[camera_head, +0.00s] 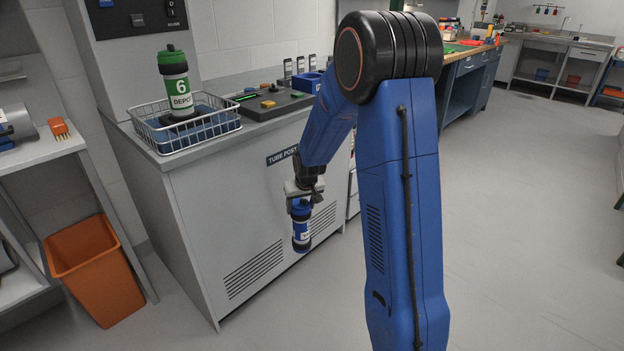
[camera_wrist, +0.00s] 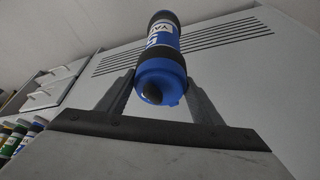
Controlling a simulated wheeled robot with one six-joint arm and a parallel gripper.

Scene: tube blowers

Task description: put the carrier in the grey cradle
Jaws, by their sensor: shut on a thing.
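My gripper (camera_head: 303,192) is shut on a blue carrier (camera_head: 301,228) with dark bands and a white label. The carrier hangs roughly upright in the air in front of the grey tube post cabinet (camera_head: 240,215). In the wrist view the blue carrier (camera_wrist: 163,45) sits between the two fingers of my gripper (camera_wrist: 163,88), with its blue end towards the camera and its label partly readable. I cannot make out a grey cradle for certain in either view.
A green carrier (camera_head: 175,80) marked 6 DEPOT stands in a wire basket (camera_head: 163,146) on the cabinet top. A control panel (camera_head: 268,104) and a blue holder (camera_head: 306,83) are beside it. An orange bin (camera_head: 97,268) stands left. The floor at right is clear.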

